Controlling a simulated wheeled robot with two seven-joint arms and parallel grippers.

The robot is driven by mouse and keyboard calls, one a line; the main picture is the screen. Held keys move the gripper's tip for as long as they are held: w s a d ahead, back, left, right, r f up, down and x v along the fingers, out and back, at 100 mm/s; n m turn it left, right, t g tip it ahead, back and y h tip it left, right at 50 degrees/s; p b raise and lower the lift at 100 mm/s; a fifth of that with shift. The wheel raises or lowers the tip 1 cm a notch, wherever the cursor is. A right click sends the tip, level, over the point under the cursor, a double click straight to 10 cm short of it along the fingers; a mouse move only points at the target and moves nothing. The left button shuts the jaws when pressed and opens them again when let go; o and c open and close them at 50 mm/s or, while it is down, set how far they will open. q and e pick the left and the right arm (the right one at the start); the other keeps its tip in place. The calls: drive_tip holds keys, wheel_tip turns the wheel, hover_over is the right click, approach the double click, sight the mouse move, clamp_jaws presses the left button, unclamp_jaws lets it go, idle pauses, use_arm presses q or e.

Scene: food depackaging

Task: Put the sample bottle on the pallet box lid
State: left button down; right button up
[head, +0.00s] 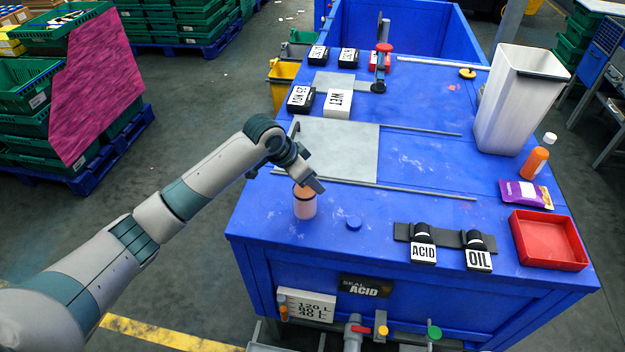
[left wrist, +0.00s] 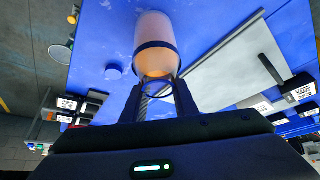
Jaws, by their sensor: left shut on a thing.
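The sample bottle (head: 305,205), pale pinkish-white with an orange tint, is upright near the front left of the blue pallet box lid (head: 385,205). My left gripper (head: 308,187) is at its top, with its fingers shut on it. In the left wrist view the bottle (left wrist: 155,38) extends from between the fingertips (left wrist: 158,82), with the blue lid behind it. I cannot tell whether its base touches the lid. A small round blue cap (head: 353,223) lies on the lid to the right of the bottle. My right gripper is not in view.
A grey plate (head: 345,150) and thin rails lie behind the bottle. ACID (head: 422,252) and OIL (head: 478,259) labelled clamps are at the front. A red tray (head: 548,240), purple packet (head: 526,194), orange bottle (head: 534,164) and white bin (head: 515,105) stand right. The lid's centre is mostly clear.

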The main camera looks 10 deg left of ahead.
use_arm(q)
drive_tip(key=shift+f, duration=0.1)
drive_tip(key=c, duration=1.4)
unclamp_jaws()
drive_tip(key=shift+s+a+r+b, duration=0.2)
drive_tip(key=shift+r+b, duration=0.2)
drive_tip(key=shift+r, duration=0.15)
drive_tip(key=b+v, duration=0.4)
drive_tip(key=v, duration=0.7)
drive_tip(key=shift+b, duration=0.3)
